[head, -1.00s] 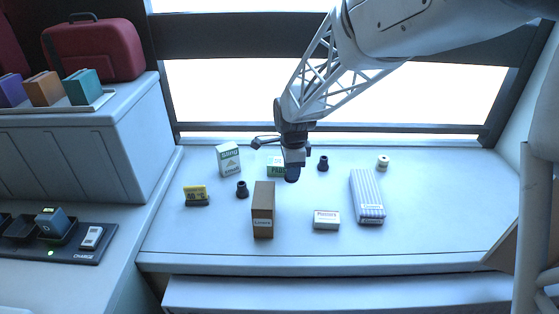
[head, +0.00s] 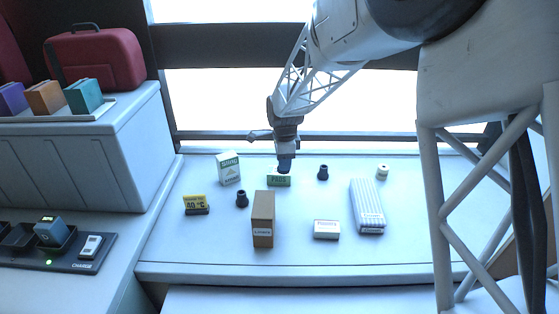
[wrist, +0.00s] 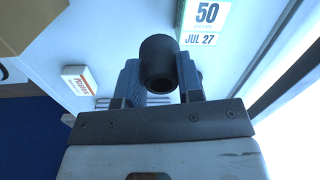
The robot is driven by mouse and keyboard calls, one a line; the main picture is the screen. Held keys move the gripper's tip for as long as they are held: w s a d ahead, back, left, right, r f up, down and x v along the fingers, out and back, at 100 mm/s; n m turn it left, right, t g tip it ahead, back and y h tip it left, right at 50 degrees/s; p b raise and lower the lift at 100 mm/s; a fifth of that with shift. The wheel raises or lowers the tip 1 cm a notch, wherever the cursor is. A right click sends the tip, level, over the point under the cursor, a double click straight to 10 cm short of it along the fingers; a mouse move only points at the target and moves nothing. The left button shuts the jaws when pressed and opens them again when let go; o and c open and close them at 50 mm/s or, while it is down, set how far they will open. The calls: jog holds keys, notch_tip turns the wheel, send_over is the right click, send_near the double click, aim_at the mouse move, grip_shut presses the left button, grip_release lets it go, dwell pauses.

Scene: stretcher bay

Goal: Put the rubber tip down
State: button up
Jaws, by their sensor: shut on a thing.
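My gripper (head: 284,165) is shut on a dark, hollow rubber tip (wrist: 157,58), which the wrist view shows between the two fingers. In the head view the gripper points down at the back of the pale counter (head: 300,248), in front of the window and just above or behind a green box (head: 278,181). I cannot tell its exact height there. Two similar dark tips stand upright on the counter: one (head: 242,198) left of the brown box, one (head: 323,172) right of the gripper.
A white-green carton (head: 228,168), a yellow sign (head: 195,203), a brown box (head: 263,220), a small white box (head: 326,229), a striped pack (head: 367,205) and a pale roll (head: 382,171) stand around. The counter's front left is clear.

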jog(key=shift+w+a+f, duration=0.1)
jog(key=shift+w+a, duration=0.15)
jog(key=shift+w, duration=0.75)
jog(key=shift+w+a+f, duration=0.1)
jog(key=shift+w+a, duration=0.1)
jog(key=shift+w, duration=0.8)
jog(key=shift+w+a+f, duration=0.1)
jog(key=shift+w+a, duration=0.15)
jog(key=shift+w, duration=0.75)
jog(key=shift+f, duration=1.7)
jog(key=shift+f, duration=0.1)
jog(key=o, duration=0.9)
